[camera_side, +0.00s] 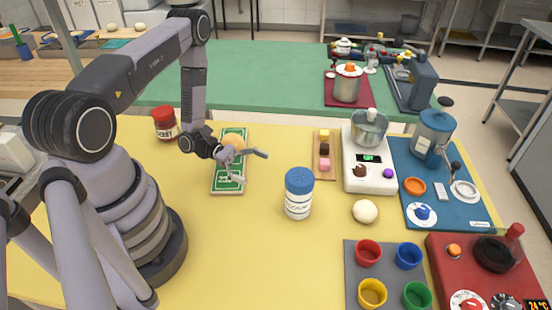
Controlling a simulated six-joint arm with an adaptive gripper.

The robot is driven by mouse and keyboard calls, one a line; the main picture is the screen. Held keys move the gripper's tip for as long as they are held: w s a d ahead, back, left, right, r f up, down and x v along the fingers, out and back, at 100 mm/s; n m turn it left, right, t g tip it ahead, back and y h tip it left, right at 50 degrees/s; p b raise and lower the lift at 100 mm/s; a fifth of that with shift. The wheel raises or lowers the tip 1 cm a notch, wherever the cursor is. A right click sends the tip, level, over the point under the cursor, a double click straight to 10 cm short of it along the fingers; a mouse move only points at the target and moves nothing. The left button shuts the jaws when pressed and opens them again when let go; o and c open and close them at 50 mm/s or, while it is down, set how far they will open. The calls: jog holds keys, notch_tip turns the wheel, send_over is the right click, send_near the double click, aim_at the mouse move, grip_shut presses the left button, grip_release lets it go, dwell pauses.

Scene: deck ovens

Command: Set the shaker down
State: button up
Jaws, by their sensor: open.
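The shaker (298,193) is a white cylinder with a blue lid and a printed label. It stands upright on the yellow table (240,250), near the middle. My gripper (253,168) is open and empty, to the left of the shaker and apart from it. It hangs over the green board (228,187), and its fingers point to the right. A round yellowish piece (234,140) lies on the board, partly hidden behind my gripper.
A red-lidded jar (165,122) stands at the back left. Right of the shaker are a dough ball (365,211), a white scale (369,178) and a wooden strip (324,172) with small blocks. A grey mat (352,262) holds coloured cups.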

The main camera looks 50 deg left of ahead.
jog(key=s+d+r+m+g+y, duration=0.1)
jog(key=s+r+m+g+y, duration=0.15)
jog(key=r+m+g, duration=0.4)
jog(key=s+d+r+m+g+y, duration=0.1)
jog(key=r+m+g+y, duration=0.2)
jog(key=r+m, duration=0.65)
jog(key=s+a+r+m+t+y, duration=0.1)
jog(key=s+r+m+t+y, duration=0.2)
jog(key=r, duration=0.6)
jog(key=s+a+r+m+t+y, duration=0.2)
jog(key=s+r+t+y, duration=0.3)
jog(key=s+r+y, duration=0.3)
jog(key=shift+a+r+m+t, duration=0.35)
jog(key=shift+r+m, duration=0.25)
jog(key=shift+r, duration=0.2)
